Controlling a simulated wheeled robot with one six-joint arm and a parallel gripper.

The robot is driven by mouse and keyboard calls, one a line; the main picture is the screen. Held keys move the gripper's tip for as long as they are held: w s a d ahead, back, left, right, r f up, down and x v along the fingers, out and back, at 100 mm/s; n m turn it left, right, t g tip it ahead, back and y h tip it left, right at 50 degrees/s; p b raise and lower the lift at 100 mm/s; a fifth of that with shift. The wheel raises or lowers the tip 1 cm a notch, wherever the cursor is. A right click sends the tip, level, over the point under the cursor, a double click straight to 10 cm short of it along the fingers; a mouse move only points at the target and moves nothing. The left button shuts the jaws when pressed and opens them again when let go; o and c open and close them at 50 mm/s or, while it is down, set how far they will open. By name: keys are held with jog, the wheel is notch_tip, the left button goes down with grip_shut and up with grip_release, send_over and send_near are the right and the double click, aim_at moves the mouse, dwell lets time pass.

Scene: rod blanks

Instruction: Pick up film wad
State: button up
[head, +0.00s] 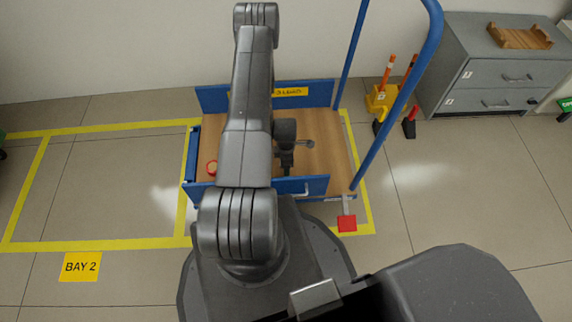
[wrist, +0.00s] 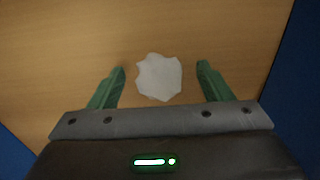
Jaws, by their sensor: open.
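The film wad (wrist: 159,77) is a pale, whitish crumpled piece lying on the wooden deck. In the wrist view it sits between and slightly beyond the green fingertips of my gripper (wrist: 161,82). The fingers are spread wide, with a gap on each side of the wad, and neither touches it. In the head view my gripper (head: 286,168) is low over the cart deck, partly behind my arm. I cannot make out the wad in the head view.
The blue cart has a wooden deck (head: 322,150), low blue end panels (head: 312,186) and a tall blue handle (head: 392,105) on the right. A red ring-like item (head: 211,168) lies at the deck's left. A grey drawer cabinet (head: 490,75) stands at the back right.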

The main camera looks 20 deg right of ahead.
jog(key=c, duration=1)
